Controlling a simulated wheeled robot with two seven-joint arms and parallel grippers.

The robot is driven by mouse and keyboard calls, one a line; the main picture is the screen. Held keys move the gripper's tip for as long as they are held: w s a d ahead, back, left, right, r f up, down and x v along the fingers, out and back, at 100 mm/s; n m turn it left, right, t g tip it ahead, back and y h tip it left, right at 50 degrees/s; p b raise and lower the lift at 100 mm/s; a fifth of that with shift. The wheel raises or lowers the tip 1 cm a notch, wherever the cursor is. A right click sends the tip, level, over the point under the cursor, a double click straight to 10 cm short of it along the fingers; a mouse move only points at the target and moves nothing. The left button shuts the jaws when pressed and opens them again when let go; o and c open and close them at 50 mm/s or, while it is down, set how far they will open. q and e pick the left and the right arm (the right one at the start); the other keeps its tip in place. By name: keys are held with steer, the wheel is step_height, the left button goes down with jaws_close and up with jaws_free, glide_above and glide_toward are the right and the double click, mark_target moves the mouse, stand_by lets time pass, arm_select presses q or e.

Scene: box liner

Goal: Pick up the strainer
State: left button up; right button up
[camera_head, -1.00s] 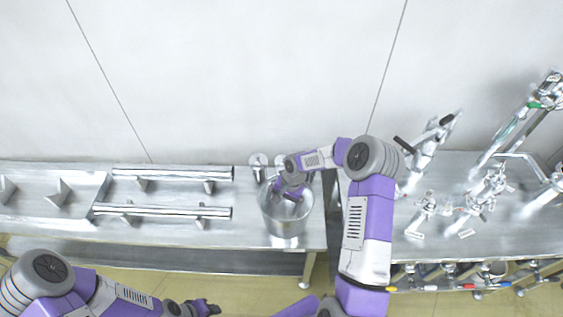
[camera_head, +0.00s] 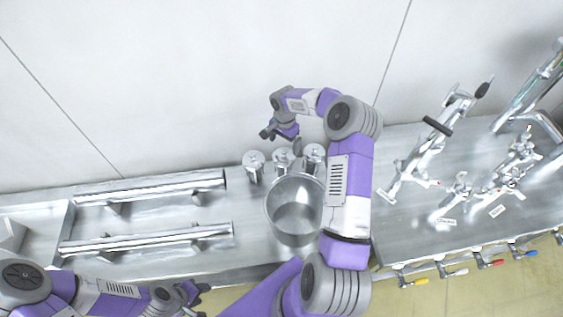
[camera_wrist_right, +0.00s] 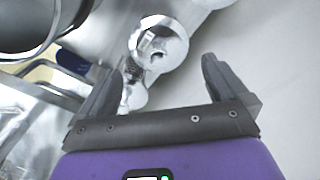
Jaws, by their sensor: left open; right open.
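I cannot tell for sure which thing is the strainer. Three small shiny metal cylinders stand behind the bucket: a left one (camera_head: 254,165), a middle one (camera_head: 283,160) and a right one (camera_head: 314,157). My right gripper (camera_head: 266,133) is open and empty, above and behind these cylinders. In the right wrist view, a round-topped metal part (camera_wrist_right: 158,42) shows beyond and between the open fingers (camera_wrist_right: 162,66), apart from them. My left gripper (camera_head: 201,290) is open and empty near the front edge of the bench.
An open metal bucket (camera_head: 293,222) stands on the bench, its right side partly behind my right arm. Two long metal tubes (camera_head: 150,187) lie on supports at the left. Metal pipe and valve assemblies (camera_head: 425,150) stand at the right. A pale wall is behind.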

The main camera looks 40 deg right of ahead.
mark_target(284, 151)
step_height(284, 151, down, 5)
steer(key=shift+s+f, duration=0.1)
steer(key=shift+f, duration=0.1)
steer(key=shift+c, duration=0.3)
steer(key=shift+a+f, duration=0.1)
jaws_close()
steer(key=shift+s, duration=0.1)
